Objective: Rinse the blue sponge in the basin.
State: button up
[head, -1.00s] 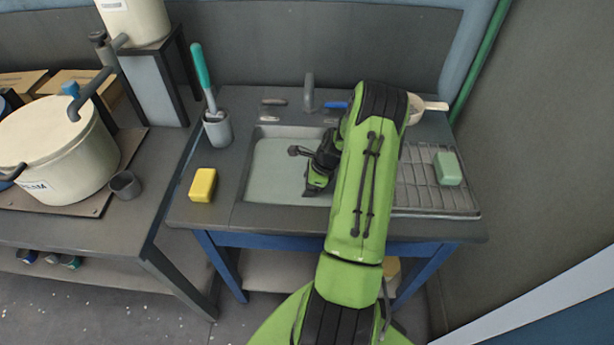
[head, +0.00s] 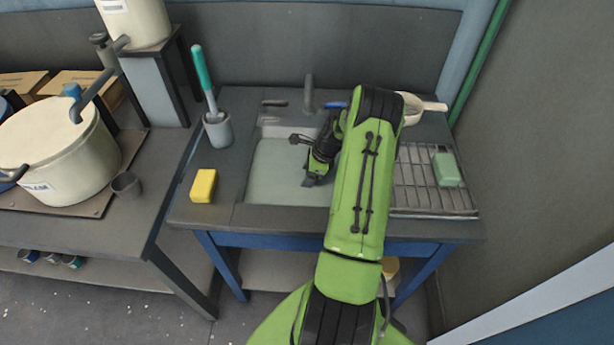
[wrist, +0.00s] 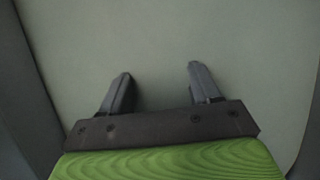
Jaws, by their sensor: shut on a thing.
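The basin (head: 252,200) is sunk in the middle of the grey counter and holds pale, murky greenish water. My gripper (head: 308,182) points down into it, with its fingertips at or under the water. In the wrist view, its two dark fingers (wrist: 160,75) stand apart over the water. I cannot make out the blue sponge in either view; what the fingers hold is hidden below the water. A yellow sponge (head: 203,186) lies on the counter left of the basin. A green sponge (head: 447,169) rests on the drying rack (head: 420,199) at the right.
A tap (head: 309,92) stands behind the basin. A grey cup (head: 217,130) with a teal-handled brush (head: 203,75) stands at the back left. A blue item (head: 336,105) and a wooden-handled pan (head: 412,104) are partly behind my arm. A large pot (head: 60,150) stands on the left table.

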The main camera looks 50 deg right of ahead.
notch_tip(320, 180, up, 14)
jog(key=p, duration=1)
jog(key=shift+f, duration=0.15)
